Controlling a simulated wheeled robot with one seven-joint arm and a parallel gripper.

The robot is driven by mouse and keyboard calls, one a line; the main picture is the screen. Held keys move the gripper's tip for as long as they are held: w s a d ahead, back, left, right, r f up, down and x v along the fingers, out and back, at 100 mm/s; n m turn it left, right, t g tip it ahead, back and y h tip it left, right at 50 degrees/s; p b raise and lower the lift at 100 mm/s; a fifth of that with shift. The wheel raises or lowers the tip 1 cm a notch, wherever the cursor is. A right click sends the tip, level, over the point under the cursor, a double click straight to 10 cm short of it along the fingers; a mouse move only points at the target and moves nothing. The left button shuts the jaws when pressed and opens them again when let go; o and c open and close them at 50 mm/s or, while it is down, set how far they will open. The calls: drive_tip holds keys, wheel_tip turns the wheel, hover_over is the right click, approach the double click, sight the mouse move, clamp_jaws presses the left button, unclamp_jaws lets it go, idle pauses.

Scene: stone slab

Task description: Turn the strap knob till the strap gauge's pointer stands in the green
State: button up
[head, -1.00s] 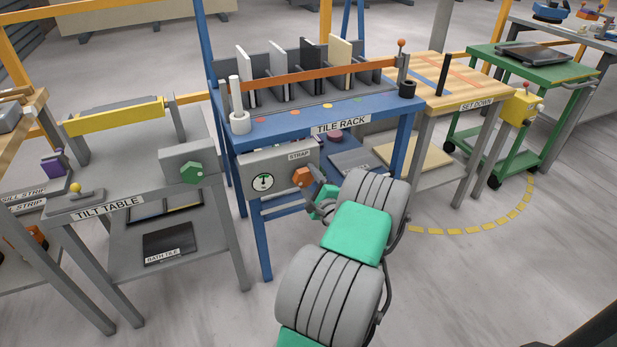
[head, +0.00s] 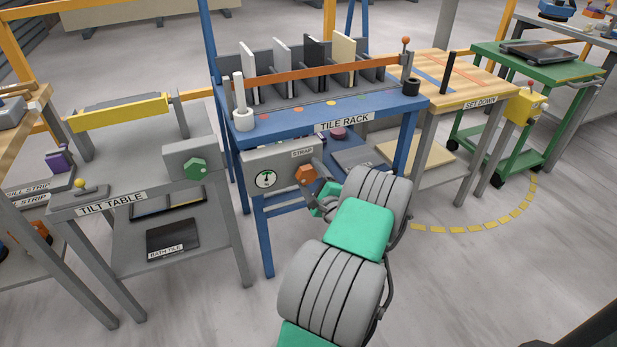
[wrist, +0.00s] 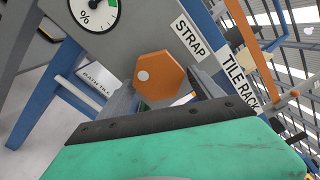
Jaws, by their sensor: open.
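The strap knob (head: 305,174) is an orange hexagon on the grey STRAP panel (head: 284,158) at the front of the blue tile rack. The strap gauge (head: 266,180) is a white dial left of the knob with a small green band. The wrist view cuts off its top (wrist: 95,12); the pointer's exact reading is unclear.
The blue tile rack (head: 285,127) holds several upright tiles behind an orange strap (head: 300,73). The tilt table (head: 140,160) with a green knob (head: 196,169) stands at left. The wooden set-down table (head: 435,75) stands at right. Floor is clear at front right.

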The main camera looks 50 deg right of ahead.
drive_tip(key=shift+s, duration=0.15)
drive_tip(key=v, duration=0.7)
drive_tip(key=shift+s+a+p, duration=0.15)
drive_tip(key=shift+s+p, duration=0.1)
drive_tip(key=shift+p, duration=0.05)
